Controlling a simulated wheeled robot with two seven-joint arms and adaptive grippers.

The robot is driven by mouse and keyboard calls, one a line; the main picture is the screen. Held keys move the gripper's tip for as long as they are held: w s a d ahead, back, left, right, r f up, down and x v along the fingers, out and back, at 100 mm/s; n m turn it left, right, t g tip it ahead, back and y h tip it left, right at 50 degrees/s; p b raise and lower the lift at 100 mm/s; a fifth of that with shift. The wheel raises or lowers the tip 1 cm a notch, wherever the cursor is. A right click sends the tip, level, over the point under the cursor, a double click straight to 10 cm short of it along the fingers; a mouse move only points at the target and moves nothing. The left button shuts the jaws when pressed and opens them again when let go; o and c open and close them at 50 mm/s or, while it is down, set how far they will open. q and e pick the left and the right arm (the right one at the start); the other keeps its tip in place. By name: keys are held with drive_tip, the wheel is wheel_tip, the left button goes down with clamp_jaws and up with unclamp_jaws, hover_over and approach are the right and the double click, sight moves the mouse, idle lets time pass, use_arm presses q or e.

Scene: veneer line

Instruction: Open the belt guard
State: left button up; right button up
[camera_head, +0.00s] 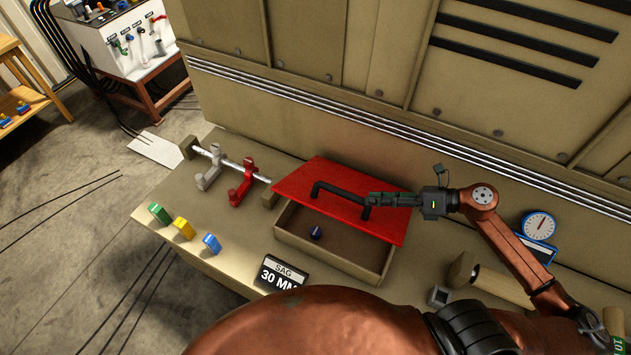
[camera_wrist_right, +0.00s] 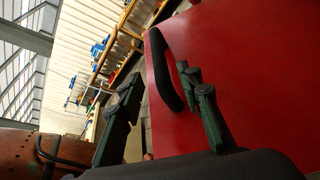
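The belt guard is a red lid (camera_head: 340,185) with a black bar handle (camera_head: 335,190). It stands partly raised over a tan open-topped box (camera_head: 330,258), whose front opening shows. A small dark blue piece (camera_head: 316,232) lies inside the box. My right gripper (camera_head: 372,200) is at the right end of the handle, over the lid. In the right wrist view, its fingers (camera_wrist_right: 160,82) are spread apart, with the red lid (camera_wrist_right: 250,70) and the handle (camera_wrist_right: 160,65) beyond or between them. I cannot tell whether they touch the handle. My left gripper is not in view.
Red (camera_head: 240,188) and grey (camera_head: 210,168) brackets sit on a rod left of the box. Green, yellow (camera_head: 183,228) and blue blocks stand at the bench's left edge. A "SAG 30 MM" sign (camera_head: 281,275) stands in front; a dial gauge (camera_head: 539,226) is at right.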

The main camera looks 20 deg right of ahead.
sight(349, 193)
use_arm(q)
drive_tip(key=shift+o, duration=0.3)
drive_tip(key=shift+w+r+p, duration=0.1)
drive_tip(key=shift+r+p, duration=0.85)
drive_tip(key=shift+p, duration=0.05)
use_arm(e)
drive_tip(key=x, duration=0.8)
drive_tip(key=shift+w+r, duration=0.3)
drive_tip(key=shift+w, duration=0.05)
drive_tip(key=shift+w+a+f, duration=0.25)
drive_tip(key=shift+a, duration=0.25)
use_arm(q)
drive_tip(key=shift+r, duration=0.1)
use_arm(e)
drive_tip(key=shift+c, duration=0.6)
clamp_jaws()
